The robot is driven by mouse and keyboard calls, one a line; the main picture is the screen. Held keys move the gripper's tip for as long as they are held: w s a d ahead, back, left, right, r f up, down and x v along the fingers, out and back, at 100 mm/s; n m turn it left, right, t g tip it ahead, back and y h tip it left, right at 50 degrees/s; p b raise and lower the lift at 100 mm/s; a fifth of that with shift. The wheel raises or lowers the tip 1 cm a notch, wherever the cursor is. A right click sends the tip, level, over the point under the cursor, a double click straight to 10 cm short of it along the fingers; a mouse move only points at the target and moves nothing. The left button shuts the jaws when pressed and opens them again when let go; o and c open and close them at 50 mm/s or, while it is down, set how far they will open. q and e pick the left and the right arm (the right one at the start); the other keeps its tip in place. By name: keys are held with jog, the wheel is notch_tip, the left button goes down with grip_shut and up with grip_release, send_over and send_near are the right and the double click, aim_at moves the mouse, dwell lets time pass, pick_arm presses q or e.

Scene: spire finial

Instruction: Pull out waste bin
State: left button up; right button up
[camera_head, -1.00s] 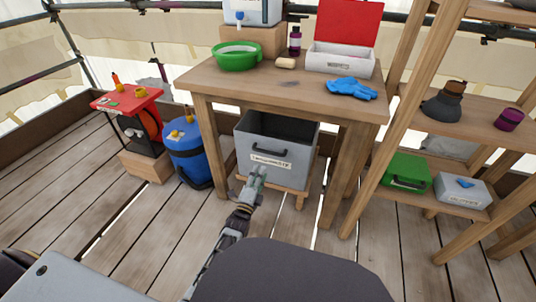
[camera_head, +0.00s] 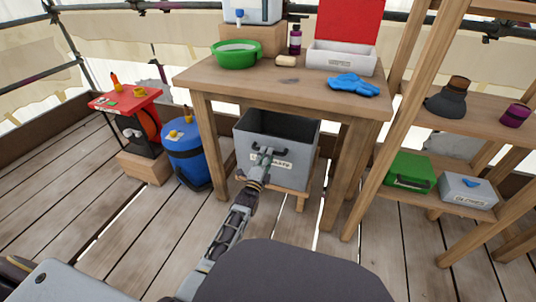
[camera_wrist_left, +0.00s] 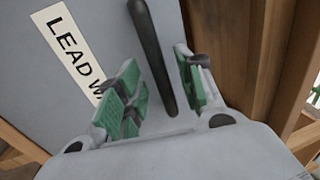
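The waste bin (camera_head: 244,147) is a grey open-topped box under the wooden table, with a dark bar handle and a white label on its front. In the left wrist view, its label (camera_wrist_left: 68,45) reads "LEAD W" before it is hidden. My left gripper (camera_head: 264,153) is in front of the bin's face at the handle. The left wrist view shows the gripper (camera_wrist_left: 160,88) open, with the dark handle (camera_wrist_left: 152,50) between its green-padded fingers; I see gaps on both sides of the bar. My right gripper is not in view.
The wooden table (camera_head: 285,92) stands over the bin, its legs close on both sides. A blue drum (camera_head: 188,152) stands left of it. A wooden shelf (camera_head: 470,130) stands to the right. The plank floor (camera_head: 310,250) in front is largely clear.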

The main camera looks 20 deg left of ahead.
pick_arm(q)
jog(key=shift+w+r+b, duration=0.2)
jog(key=shift+w+b, duration=0.2)
jog(key=shift+w, duration=0.85)
grip_shut()
